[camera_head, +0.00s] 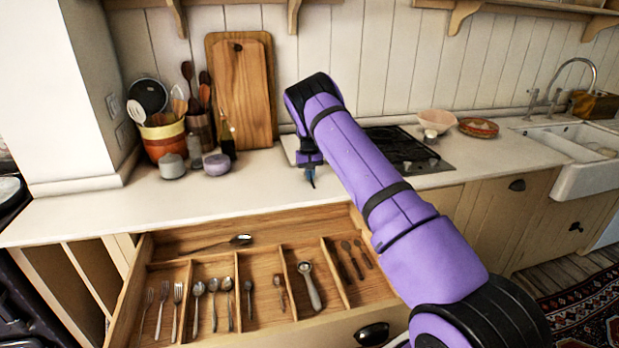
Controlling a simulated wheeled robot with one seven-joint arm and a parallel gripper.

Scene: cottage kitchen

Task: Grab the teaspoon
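The cutlery drawer (260,224) is open below the counter. Its spoon compartment holds metal spoons side by side, bowls toward the back: two at its left and middle (212,303) and a darker one at its right (228,300). A smaller short spoon (249,297), which looks like a teaspoon, lies just right of the divider in the neighbouring compartment. I cannot tell for sure which is the teaspoon. My gripper (311,178) is small in view, pointing down over the counter behind the drawer, apart from the spoons. Its finger opening cannot be made out.
Forks (163,305) lie at the drawer's left, a scoop (310,286) and dark small spoons (352,260) at its right. A large spoon (240,240) lies across the back. Utensil pots, jars and cutting boards (240,95) stand on the counter, with a hob (405,150) behind my arm.

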